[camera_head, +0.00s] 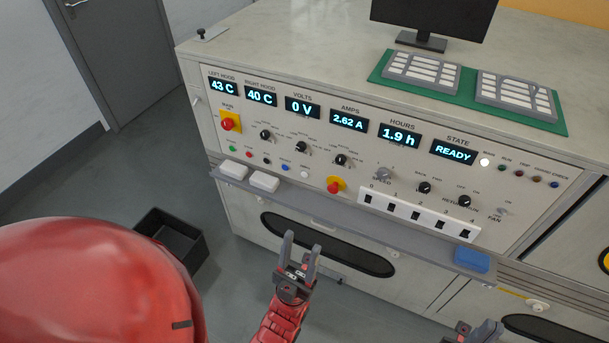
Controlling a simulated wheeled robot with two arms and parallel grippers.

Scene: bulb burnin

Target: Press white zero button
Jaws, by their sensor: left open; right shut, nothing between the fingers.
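The small white button (304,173) is at the right end of a row of coloured buttons on the slanted control panel; its label is too small to read. My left gripper (301,245) is open and empty, fingers pointing up, in front of the console below the panel and apart from the white button. My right gripper (482,328) is at the bottom edge, partly cut off by the frame, shut and empty, well to the right of and below the button.
A red mushroom knob (335,185) sits just right of the white button, with a blue button (285,167) to its left. A narrow ledge (340,214) runs below the panel, with a blue block (471,259). The state display (453,151) reads READY.

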